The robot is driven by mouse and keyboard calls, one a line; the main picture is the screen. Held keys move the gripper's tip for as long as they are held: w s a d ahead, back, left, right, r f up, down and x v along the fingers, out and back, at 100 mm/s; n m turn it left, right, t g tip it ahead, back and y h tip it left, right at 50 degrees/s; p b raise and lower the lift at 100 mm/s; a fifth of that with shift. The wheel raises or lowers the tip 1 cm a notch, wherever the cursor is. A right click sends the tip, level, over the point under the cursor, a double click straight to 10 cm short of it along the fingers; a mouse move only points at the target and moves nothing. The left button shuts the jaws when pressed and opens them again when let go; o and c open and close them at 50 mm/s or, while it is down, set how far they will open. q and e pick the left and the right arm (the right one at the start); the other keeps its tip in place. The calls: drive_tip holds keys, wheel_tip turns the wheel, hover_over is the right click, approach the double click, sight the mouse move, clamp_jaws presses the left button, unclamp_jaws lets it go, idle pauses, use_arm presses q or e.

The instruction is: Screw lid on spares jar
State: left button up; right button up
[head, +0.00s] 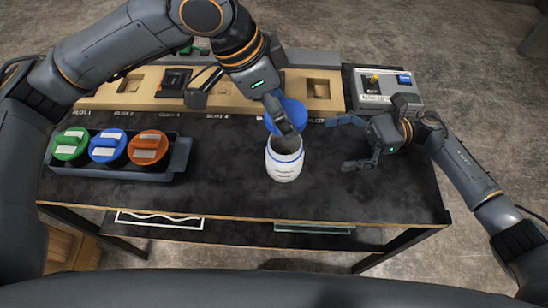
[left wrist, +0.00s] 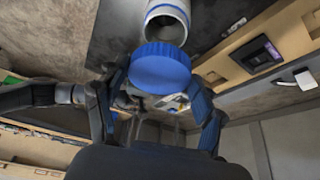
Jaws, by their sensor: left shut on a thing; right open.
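The spares jar (head: 284,165) is white with a blue band and stands upright on the dark table. Its open mouth also shows in the left wrist view (left wrist: 168,18). My left gripper (head: 287,130) is shut on a blue ribbed lid (head: 293,112), which is off the jar, above and behind its mouth in the head view. The lid (left wrist: 161,68) sits between the two fingers in the left wrist view. I cannot tell the exact gap between lid and jar. My right gripper (head: 361,143) is open and empty, right of the jar with its fingers toward it.
A dark tray (head: 178,160) on the left holds green, blue and orange round pieces with pale labels. A wooden fixture (head: 228,104) with recesses runs along the back. A grey control box (head: 385,88) stands at the back right. The front right tabletop is clear.

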sight(268, 156)
use_arm(q)
drive_tip(key=shift+d, duration=0.3)
use_arm(e)
drive_tip(key=shift+d, duration=0.25)
use_arm(q)
drive_tip(key=shift+a, duration=0.2)
use_arm(e)
drive_tip(key=x, duration=1.2)
drive_tip(key=shift+a, duration=0.15)
drive_tip(key=shift+c, duration=0.2)
drive_tip(key=c, duration=1.7)
use_arm(q)
drive_tip(key=shift+a+f, duration=0.1)
drive_tip(key=shift+f, duration=2.35)
use_arm(e)
drive_tip(key=shift+c, duration=0.2)
use_arm(q)
drive_tip(key=shift+f, duration=0.9)
drive_tip(key=shift+f, duration=0.55)
